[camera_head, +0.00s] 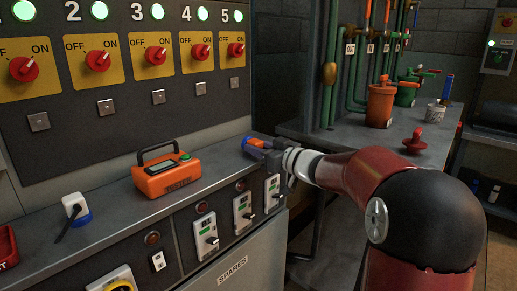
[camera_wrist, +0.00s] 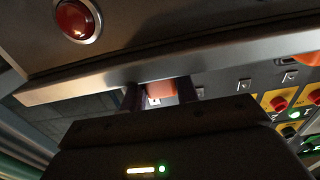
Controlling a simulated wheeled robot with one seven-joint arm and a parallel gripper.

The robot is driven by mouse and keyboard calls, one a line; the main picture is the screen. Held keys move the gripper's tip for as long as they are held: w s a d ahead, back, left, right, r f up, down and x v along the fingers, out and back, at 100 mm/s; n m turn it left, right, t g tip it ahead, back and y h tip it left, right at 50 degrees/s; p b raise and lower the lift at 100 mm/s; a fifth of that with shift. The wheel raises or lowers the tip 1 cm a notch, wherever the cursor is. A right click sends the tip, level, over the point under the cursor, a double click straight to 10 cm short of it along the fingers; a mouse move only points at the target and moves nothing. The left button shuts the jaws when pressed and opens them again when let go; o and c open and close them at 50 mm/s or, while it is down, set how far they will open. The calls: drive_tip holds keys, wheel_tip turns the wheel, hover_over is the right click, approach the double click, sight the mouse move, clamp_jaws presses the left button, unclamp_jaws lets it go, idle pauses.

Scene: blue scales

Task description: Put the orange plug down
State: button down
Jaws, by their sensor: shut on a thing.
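My gripper (camera_head: 262,146) is at the right end of the grey counter (camera_head: 120,222), near its front corner. It is shut on the orange plug (camera_wrist: 160,89), which shows between the two dark fingers in the wrist view. In the head view only a small part of the orange plug (camera_head: 267,144) shows, beside blue parts at the gripper. The fingers hide much of it, and I cannot tell whether it touches the counter.
An orange tester (camera_head: 166,178) with a black handle stands mid-counter. A white and blue plug-like thing (camera_head: 75,208) lies to its left, and a red tray (camera_head: 7,246) is at the left edge. The switch panel (camera_head: 130,100) rises behind. Counter between tester and gripper is clear.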

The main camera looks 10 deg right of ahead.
drive_tip(key=shift+f, duration=0.15)
drive_tip(key=c, duration=1.1)
unclamp_jaws()
drive_tip(key=shift+o, duration=0.2)
